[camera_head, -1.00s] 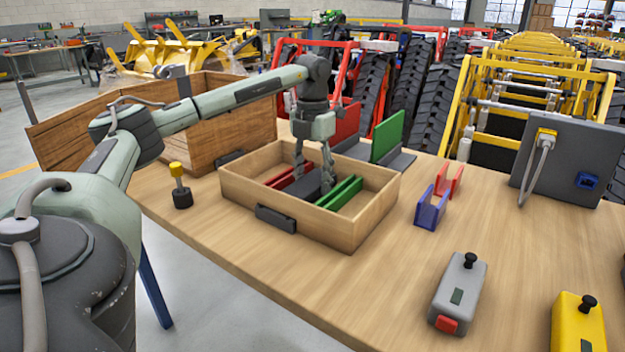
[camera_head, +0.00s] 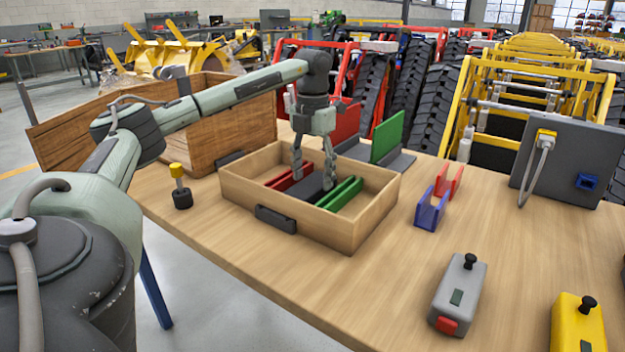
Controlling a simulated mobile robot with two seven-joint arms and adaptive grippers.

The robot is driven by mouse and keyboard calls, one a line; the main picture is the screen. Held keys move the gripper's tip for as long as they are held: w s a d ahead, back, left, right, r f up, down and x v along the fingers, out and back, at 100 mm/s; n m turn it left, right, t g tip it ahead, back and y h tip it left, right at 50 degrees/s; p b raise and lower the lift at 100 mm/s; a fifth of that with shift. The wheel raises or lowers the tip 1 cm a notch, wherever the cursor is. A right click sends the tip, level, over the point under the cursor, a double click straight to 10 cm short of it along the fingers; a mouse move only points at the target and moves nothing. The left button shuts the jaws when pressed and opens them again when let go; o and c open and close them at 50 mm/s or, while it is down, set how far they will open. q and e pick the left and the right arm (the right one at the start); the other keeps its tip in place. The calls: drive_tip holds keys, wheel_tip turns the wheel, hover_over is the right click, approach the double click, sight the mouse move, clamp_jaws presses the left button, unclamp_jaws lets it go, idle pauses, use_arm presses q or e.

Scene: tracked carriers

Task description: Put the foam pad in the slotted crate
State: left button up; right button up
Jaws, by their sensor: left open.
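The slotted crate (camera_head: 372,215) is a low, open wooden box on the table, with red dividers and green dividers (camera_head: 341,193) inside. The foam pad (camera_head: 308,188) is a dark grey slab inside the crate, between the red and green dividers. Whether it rests fully on the crate floor cannot be told. My left gripper (camera_head: 313,175) points down into the crate, just above the pad. Its fingers are spread open, and one partly covers the pad. My right gripper is not in view.
A taller wooden box (camera_head: 235,120) stands behind the crate at left. A yellow-topped knob (camera_head: 178,185) stands left of it. Right are a blue-and-red bracket (camera_head: 432,208), a grey switch box (camera_head: 459,295), a yellow one (camera_head: 578,325) and a grey panel (camera_head: 570,160). Table between is clear.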

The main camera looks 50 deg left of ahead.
sight(313, 182)
use_arm(q)
wheel_tip(313, 182, up, 10)
drive_tip(key=p, duration=0.1)
drive_tip(key=shift+r+p, duration=0.25)
drive_tip(key=shift+p, duration=0.05)
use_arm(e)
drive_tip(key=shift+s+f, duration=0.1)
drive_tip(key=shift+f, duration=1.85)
